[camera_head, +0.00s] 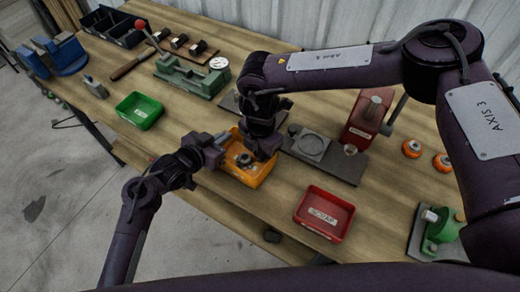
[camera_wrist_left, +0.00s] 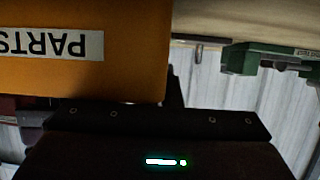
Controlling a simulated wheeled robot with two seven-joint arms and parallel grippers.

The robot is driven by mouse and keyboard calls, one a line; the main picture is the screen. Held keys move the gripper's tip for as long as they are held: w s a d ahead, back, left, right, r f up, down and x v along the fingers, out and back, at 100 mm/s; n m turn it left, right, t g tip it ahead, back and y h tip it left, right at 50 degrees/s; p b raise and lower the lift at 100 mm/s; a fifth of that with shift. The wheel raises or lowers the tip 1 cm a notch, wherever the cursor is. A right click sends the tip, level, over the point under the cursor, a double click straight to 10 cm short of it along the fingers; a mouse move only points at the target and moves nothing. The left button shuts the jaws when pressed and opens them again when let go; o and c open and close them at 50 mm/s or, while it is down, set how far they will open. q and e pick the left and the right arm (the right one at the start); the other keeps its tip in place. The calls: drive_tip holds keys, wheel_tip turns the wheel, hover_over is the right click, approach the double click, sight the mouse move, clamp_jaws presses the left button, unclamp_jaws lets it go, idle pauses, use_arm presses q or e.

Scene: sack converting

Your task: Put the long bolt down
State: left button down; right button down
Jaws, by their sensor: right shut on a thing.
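The orange parts tray (camera_head: 262,179) sits near the bench's front edge; its wall with an upside-down PARTS label fills the upper left of the left wrist view (camera_wrist_left: 130,75). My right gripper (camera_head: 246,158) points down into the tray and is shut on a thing. The long bolt cannot be made out clearly; the gripper and arm hide most of what is held. Small dark parts show in the tray under it. My left gripper (camera_head: 222,147) is at the tray's left side, very close to its wall. Whether its jaws are open or shut is not clear.
A red SCRAP tray (camera_head: 323,213) stands to the right and a green tray (camera_head: 139,111) to the left. A grey fixture plate (camera_head: 310,146) with a red press (camera_head: 368,118) is behind the orange tray. A green clamp device (camera_head: 190,75) stands farther back.

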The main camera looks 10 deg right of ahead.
drive_tip(key=shift+f, duration=0.2)
drive_tip(key=c, duration=1.5)
unclamp_jaws()
wheel_tip(320, 180, up, 12)
drive_tip(key=shift+r, duration=0.25)
use_arm(q)
drive_tip(key=c, duration=1.6)
unclamp_jaws()
drive_tip(key=shift+o, duration=0.2)
drive_tip(key=shift+a, duration=0.1)
